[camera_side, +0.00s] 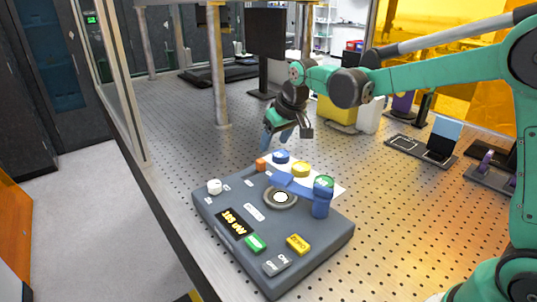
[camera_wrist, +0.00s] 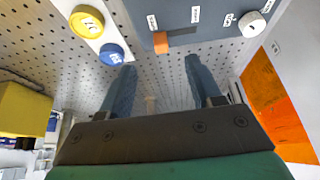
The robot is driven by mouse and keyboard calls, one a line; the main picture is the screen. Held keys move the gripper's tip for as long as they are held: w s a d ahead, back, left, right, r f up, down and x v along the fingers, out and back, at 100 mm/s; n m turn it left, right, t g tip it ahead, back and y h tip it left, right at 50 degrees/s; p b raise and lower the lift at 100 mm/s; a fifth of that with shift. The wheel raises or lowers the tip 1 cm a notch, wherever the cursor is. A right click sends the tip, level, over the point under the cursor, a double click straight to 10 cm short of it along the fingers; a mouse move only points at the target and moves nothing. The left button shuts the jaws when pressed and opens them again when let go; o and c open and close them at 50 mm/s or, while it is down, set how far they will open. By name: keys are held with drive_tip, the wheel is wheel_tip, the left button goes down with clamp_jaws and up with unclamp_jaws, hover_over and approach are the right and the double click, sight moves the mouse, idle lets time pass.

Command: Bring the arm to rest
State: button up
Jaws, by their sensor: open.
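My gripper (camera_side: 277,137) hangs in the air behind the grey instrument box, pointing down toward the perforated table. In the wrist view its two blue-grey fingers (camera_wrist: 155,85) are spread apart with nothing between them. The grey instrument box (camera_side: 218,210) stands on the table in front of the gripper. My teal arm reaches in from the right.
The box carries a round stage with a blue arm (camera_side: 290,184), a white knob (camera_side: 214,187), an orange block (camera_side: 261,165), and green and yellow buttons. Blue (camera_side: 281,157) and yellow (camera_side: 300,169) discs lie on a white sheet behind it. Metal posts (camera_side: 217,80) and a monitor (camera_side: 265,33) stand behind.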

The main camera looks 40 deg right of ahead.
drive_tip(key=s+a+t, duration=0.2)
drive_tip(key=s, duration=1.5)
drive_tip(key=shift+s+r, duration=0.2)
drive_tip(key=shift+r, duration=0.1)
